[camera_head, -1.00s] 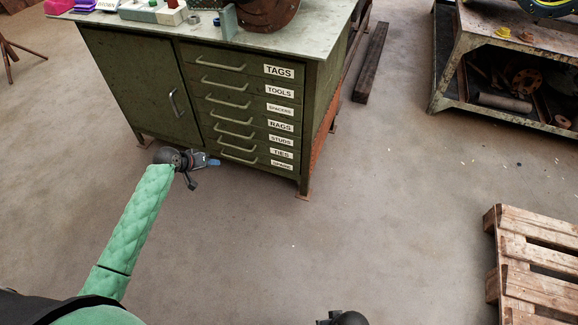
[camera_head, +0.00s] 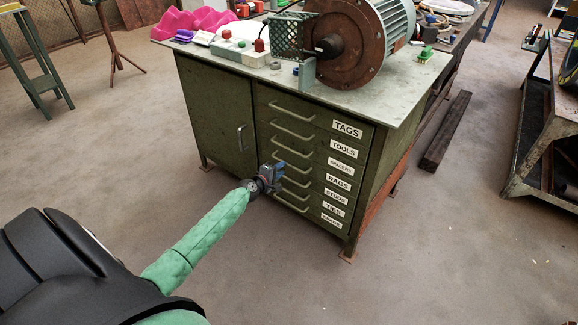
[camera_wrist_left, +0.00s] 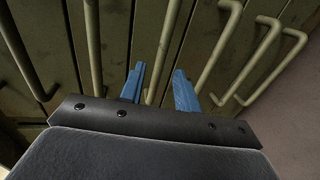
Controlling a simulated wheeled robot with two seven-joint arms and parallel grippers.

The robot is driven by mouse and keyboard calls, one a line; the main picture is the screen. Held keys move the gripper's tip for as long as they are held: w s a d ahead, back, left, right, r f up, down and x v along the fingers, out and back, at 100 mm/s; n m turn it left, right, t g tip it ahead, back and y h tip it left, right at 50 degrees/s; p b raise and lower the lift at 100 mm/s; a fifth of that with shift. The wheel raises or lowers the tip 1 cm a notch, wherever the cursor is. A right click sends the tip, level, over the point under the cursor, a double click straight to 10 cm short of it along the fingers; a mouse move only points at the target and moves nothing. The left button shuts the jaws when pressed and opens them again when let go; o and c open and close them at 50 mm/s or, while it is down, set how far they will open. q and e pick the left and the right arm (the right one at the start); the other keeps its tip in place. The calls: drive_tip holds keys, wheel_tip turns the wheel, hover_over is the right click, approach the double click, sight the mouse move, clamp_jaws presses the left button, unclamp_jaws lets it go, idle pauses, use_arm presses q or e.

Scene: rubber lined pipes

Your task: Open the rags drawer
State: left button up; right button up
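The rags drawer (camera_head: 339,182) is the middle one of a stack in a green cabinet, and its front sits flush and closed. My left gripper (camera_head: 275,175) is at the drawer handles and hides part of them in the head view. In the left wrist view its two blue fingers (camera_wrist_left: 158,82) are open, one on each side of a bar handle (camera_wrist_left: 168,40). Three handles show to the right of that bar, so it appears to be the rags handle. I cannot tell whether the fingers touch it. My right gripper is out of view.
Neighbouring handles run close on both sides, including the spacers handle (camera_wrist_left: 94,50) and the studs handle (camera_wrist_left: 216,45). A cabinet door with its own handle (camera_head: 241,138) is left of the drawers. A motor (camera_head: 357,40) stands on top. The floor in front is clear.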

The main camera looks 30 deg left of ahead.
sight(288, 165)
use_arm(q)
drive_tip(key=shift+b+x, duration=0.45)
drive_tip(key=shift+x, duration=2.35)
drive_tip(key=shift+f, duration=0.1)
clamp_jaws()
